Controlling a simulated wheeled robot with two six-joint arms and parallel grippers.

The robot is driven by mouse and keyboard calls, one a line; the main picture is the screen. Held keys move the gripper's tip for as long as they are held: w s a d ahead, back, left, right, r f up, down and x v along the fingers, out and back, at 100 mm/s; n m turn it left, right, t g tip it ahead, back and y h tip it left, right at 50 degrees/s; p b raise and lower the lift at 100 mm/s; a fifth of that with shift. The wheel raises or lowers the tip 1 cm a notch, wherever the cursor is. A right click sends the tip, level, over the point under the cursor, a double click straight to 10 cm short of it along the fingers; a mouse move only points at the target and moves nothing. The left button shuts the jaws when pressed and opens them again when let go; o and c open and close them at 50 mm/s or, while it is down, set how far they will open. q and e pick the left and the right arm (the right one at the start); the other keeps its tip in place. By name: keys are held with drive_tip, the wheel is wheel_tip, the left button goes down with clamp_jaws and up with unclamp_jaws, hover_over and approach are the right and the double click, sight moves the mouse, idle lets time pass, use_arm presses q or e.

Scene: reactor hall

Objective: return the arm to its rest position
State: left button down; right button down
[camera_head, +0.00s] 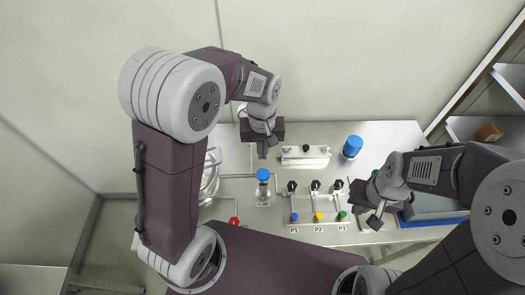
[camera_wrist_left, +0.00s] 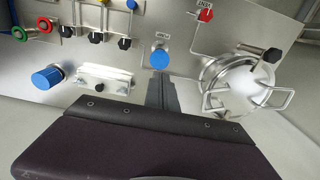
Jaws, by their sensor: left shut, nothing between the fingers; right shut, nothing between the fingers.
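My left arm is raised in an arch in the head view. Its gripper (camera_head: 262,150) points down over the metal bench, just behind a blue-capped valve (camera_head: 263,175). Its fingers are shut and empty. In the left wrist view the closed fingers (camera_wrist_left: 162,92) show below the blue cap (camera_wrist_left: 160,58), apart from it as far as I can tell. My right gripper (camera_head: 376,218) is low over the right part of the bench, beside the P3 station. It is shut and empty. My right arm is bent in from the right edge.
The bench (camera_head: 390,135) carries a row of black valves with blue, yellow and green knobs (camera_head: 318,217), a metal block (camera_head: 305,155), a blue-capped bottle (camera_head: 352,147) and a red valve (camera_head: 234,221). A round metal vessel (camera_wrist_left: 240,85) stands beside the left gripper. A shelf (camera_head: 490,128) is at right.

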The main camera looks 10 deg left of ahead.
use_arm(q)
drive_tip(key=shift+w, duration=0.15)
idle(0.4)
drive_tip(key=f+b, duration=0.1)
drive_tip(key=a+f+b, duration=0.1)
drive_tip(key=b, duration=0.1)
drive_tip(key=f+b, duration=0.1)
drive_tip(key=shift+a+f+n+b, duration=0.3)
drive_tip(key=s+a+f+m+t+b, duration=0.1)
drive_tip(key=s+a+f+m+b, duration=0.2)
drive_tip(key=s+a+f+b, duration=0.2)
drive_tip(key=s+f+b, duration=0.2)
drive_tip(key=s+f, duration=0.2)
drive_tip(key=f, duration=0.2)
drive_tip(key=shift+s+f+m+b, duration=0.3)
drive_tip(key=shift+b, duration=0.1)
drive_tip(key=shift+s, duration=0.1)
